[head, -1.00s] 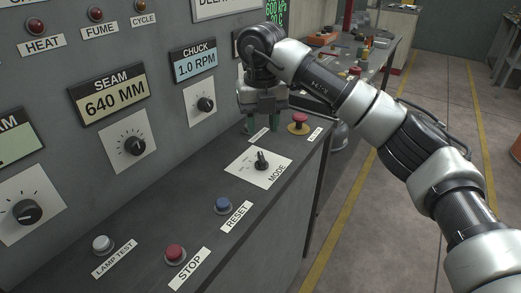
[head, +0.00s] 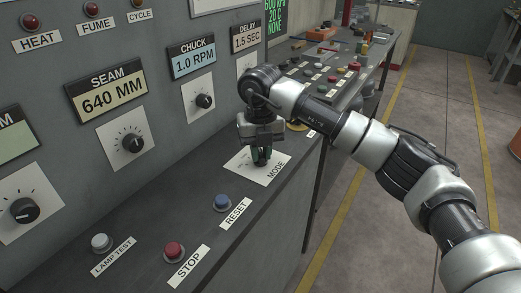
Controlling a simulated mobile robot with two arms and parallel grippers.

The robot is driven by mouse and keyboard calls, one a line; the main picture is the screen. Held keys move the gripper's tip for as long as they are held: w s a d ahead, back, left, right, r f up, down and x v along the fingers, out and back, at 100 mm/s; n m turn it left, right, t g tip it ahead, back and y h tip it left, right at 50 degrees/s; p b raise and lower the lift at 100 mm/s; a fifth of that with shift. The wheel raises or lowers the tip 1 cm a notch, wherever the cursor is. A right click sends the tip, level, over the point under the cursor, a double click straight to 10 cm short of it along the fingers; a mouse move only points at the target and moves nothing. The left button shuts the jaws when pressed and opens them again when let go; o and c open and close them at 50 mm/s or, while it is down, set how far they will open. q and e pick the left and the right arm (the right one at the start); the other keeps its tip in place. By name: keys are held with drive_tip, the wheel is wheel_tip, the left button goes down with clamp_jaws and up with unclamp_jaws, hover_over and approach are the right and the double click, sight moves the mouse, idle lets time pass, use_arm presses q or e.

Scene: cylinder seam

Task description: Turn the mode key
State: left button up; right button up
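The mode key sits on a white plate (head: 241,164) marked MODE on the sloping console ledge. My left gripper is not in view.
A blue RESET button (head: 222,202), a red STOP button (head: 174,250) and a white LAMP TEST button (head: 101,242) stand on the ledge nearby. The upright panel with dials, such as the CHUCK dial (head: 204,101), rises behind. Open floor lies right.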

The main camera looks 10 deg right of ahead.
clamp_jaws()
drive_tip(key=shift+n, duration=0.3)
drive_tip(key=n, duration=0.3)
drive_tip(key=n+b, duration=0.1)
drive_tip(key=n, duration=0.4)
idle(0.4)
drive_tip(key=shift+o, duration=2.3)
unclamp_jaws()
